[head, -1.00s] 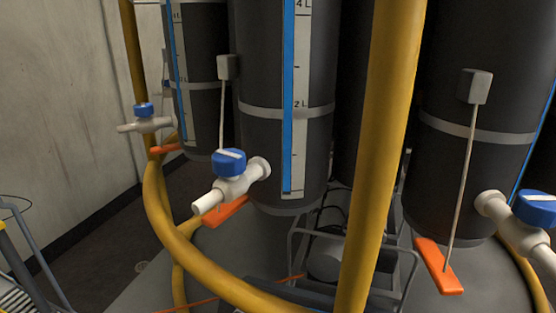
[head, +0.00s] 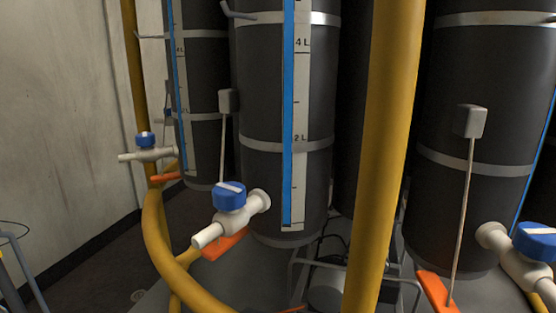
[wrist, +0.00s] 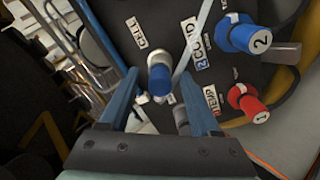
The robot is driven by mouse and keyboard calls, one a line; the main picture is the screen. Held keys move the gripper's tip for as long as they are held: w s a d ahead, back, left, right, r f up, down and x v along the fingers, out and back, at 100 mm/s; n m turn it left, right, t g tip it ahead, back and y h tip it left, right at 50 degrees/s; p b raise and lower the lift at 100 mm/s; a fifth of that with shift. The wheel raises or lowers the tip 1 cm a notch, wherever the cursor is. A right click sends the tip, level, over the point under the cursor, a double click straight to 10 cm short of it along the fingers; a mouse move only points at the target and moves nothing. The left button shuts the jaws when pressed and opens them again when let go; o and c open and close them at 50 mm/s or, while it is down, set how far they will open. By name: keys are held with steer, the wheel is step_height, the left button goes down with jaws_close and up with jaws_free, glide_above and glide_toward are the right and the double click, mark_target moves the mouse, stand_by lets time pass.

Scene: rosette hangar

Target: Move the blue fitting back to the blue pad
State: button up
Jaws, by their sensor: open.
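In the wrist view a blue fitting marked 2 (wrist: 243,36) sits on a dark panel (wrist: 185,22), at the upper right beside a label that seems to read "2 COLD" (wrist: 194,42). My gripper (wrist: 160,78) is open, with its two blue fingers apart. A short cylinder (wrist: 159,80), pale at one end and blue at the other, shows between the fingertips; I cannot tell whether they touch it. The blue 2 fitting is right of the fingers, apart from them. I cannot make out a blue pad. The head view does not show my gripper.
A red fitting marked 1 (wrist: 245,103) is right of my gripper, with dark hoses near it. In the head view, black tanks (head: 285,110) carry white valves with blue knobs (head: 229,196) and orange levers (head: 437,292). Yellow pipes (head: 390,130) cross in front.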

jaws_close()
steer(key=shift+r, duration=0.1)
stand_by(1.4)
steer(key=shift+p+v, duration=2.35)
steer(key=shift+v, duration=0.6)
